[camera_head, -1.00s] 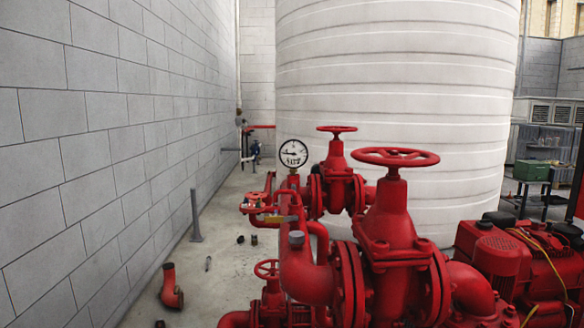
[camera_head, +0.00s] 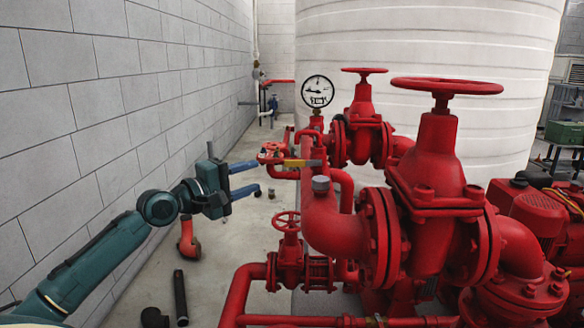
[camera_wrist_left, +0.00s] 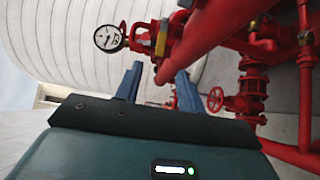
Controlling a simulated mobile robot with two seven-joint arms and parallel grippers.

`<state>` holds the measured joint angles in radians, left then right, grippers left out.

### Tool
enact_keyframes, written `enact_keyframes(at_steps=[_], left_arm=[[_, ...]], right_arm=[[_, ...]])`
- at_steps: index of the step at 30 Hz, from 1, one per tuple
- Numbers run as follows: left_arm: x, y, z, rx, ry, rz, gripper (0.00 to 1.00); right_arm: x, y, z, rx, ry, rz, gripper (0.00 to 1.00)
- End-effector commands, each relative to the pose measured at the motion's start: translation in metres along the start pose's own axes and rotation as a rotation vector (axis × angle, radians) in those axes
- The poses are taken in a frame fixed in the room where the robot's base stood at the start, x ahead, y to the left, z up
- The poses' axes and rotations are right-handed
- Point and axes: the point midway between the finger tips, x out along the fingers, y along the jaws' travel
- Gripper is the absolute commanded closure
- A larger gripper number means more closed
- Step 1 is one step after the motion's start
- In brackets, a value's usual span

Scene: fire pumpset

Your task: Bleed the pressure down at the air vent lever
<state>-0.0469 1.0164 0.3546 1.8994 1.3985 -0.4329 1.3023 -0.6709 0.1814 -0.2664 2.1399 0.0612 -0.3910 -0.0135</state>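The air vent lever appears to be the small yellow lever (camera_head: 298,163) with a grey end, lying about level across the red pipe below the pressure gauge (camera_head: 318,91). The gauge's needle is too small to read surely. My left gripper (camera_head: 254,178) is open and empty, left of the lever and apart from it, its blue fingers pointing right toward the pipework. In the left wrist view, the yellow lever (camera_wrist_left: 161,42) shows beyond and above the open fingers (camera_wrist_left: 158,86), near the gauge (camera_wrist_left: 108,38). My right gripper is not in view.
A red pipe elbow (camera_head: 322,215) and a large valve handwheel (camera_head: 447,86) stand right of my gripper. A small handwheel (camera_head: 287,221) is below. A block wall (camera_head: 90,95) runs along the left. Loose pipe pieces (camera_head: 181,296) lie on the floor.

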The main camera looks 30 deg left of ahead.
Motion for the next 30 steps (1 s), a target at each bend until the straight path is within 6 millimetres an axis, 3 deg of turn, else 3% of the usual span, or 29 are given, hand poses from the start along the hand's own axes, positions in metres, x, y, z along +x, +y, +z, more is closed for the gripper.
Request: enact_keyframes(at_steps=[21, 30], left_arm=[[0.099, 0.000, 0.000, 0.002, 0.001, -0.001, 0.61], [0.124, -0.002, 0.000, 0.005, 0.001, -0.003, 0.61]], right_arm=[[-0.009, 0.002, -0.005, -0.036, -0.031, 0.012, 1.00], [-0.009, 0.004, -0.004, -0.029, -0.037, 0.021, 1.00]])
